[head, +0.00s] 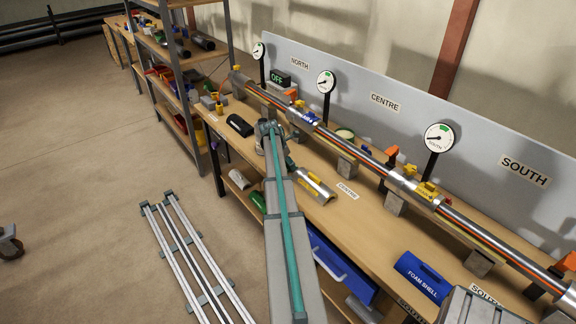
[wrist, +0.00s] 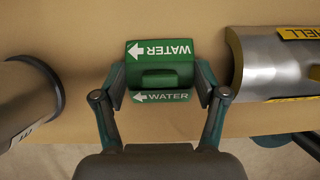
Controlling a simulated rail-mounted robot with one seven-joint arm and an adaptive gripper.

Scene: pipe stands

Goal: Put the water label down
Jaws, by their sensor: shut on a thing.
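The water label (wrist: 160,62) is a green block with white "WATER" lettering and a left-pointing arrow, plus a raised grip bar in its middle. In the wrist view it sits between the two fingers of my gripper (wrist: 160,92), which is shut on it. The wooden bench top (wrist: 90,30) lies beneath it. I cannot tell whether the label touches the bench or hangs just above it. In the head view the end of my arm is over the bench's front part, and the label is largely hidden there.
A black shell (head: 240,125) lies left of my gripper and a silver shell (head: 315,187) with yellow labels lies right. A blue foam shell (head: 423,278) lies farther right. Pipes (head: 365,152) on stands run along the back, with gauges (head: 326,82) behind.

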